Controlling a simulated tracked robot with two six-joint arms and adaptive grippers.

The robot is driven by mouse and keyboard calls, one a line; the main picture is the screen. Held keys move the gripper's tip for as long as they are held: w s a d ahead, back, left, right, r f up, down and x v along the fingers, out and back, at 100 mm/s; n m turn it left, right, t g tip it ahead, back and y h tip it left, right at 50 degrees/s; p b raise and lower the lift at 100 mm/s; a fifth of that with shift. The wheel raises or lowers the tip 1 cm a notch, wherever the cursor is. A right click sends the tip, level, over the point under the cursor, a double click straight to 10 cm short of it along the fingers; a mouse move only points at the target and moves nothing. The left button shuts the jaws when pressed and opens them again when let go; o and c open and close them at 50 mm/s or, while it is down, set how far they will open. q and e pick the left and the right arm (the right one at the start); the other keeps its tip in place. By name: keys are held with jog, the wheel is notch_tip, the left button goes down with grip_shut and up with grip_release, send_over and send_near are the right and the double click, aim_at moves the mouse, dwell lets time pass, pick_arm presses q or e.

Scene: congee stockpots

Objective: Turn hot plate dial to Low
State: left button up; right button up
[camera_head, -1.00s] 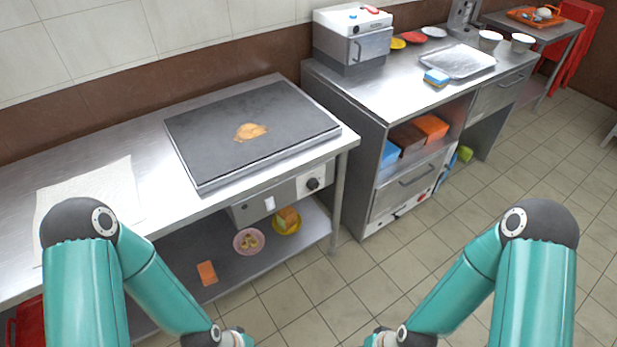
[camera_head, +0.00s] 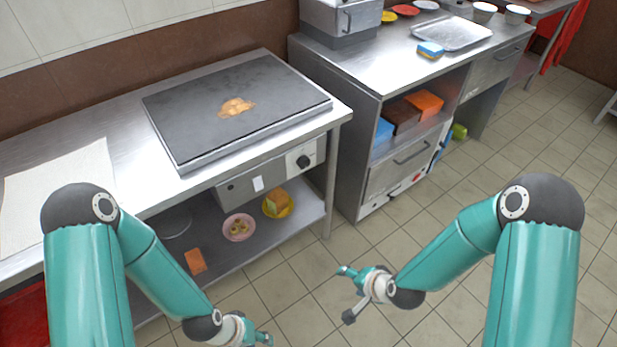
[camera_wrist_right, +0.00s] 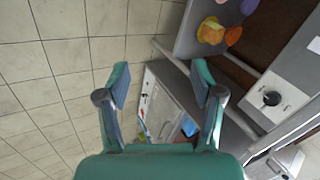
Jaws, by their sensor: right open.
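The hot plate (camera_head: 236,104) is a dark flat griddle on the steel counter, with a brown food patch (camera_head: 236,107) on top. Its black dial (camera_head: 303,161) sits on a pale panel at the right end of the front face; its setting is too small to read. The dial also shows in the right wrist view (camera_wrist_right: 271,98), at the right. My right gripper (camera_head: 346,294) is open and empty, below and right of the dial and apart from it; its two fingers show in the right wrist view (camera_wrist_right: 160,90). My left gripper (camera_head: 268,339) is at the bottom edge, its fingers partly cut off.
A lower shelf (camera_head: 245,262) holds a pink bowl (camera_head: 239,227), a yellow plate with food (camera_head: 277,204) and an orange block (camera_head: 195,261). A steel cabinet (camera_head: 350,130) stands to the right, with a counter leg (camera_head: 330,185) between. Tiled floor lies open in front.

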jog(key=w+f+m+t+b, duration=0.1)
jog(key=w+m+t+b, duration=0.15)
jog(key=w, duration=0.35)
jog(key=m+t+y+b, duration=0.3)
jog(key=m+t+b, duration=0.4)
jog(key=m+b, duration=0.2)
send_near(306, 164)
pick_arm(q)
notch_tip(306, 164, down, 14)
pick_arm(e)
jog(key=shift+g, duration=0.25)
jog(key=x, duration=0.9)
jog(key=shift+r, duration=0.1)
pick_arm(q)
jog(key=shift+f, duration=0.1)
